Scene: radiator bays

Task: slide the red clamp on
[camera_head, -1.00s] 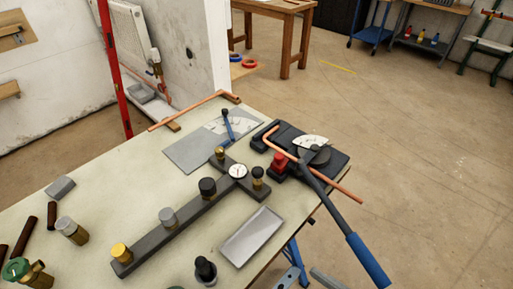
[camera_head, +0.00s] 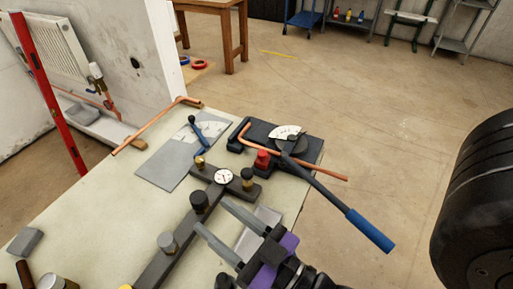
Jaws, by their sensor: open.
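The red clamp (camera_head: 262,160) sits on the black pipe bender (camera_head: 306,150), at the near-left side of its base. A copper pipe (camera_head: 275,153) with a bent left end runs across the bender, close beside the clamp. Whether the clamp touches the pipe I cannot tell. The bender's lever with a blue handle (camera_head: 370,231) points down to the right, beyond the table edge. My gripper (camera_head: 222,223) is open and empty, its two grey fingers pointing up-left above the table, nearer than the clamp and apart from it. It partly hides a grey tray (camera_head: 268,216).
A dark manifold bar (camera_head: 184,226) with a dial gauge (camera_head: 224,176) and several knobs lies beside my gripper. A grey plate with a blue-handled pointer (camera_head: 177,157) and another copper pipe (camera_head: 150,131) lie at the back left.

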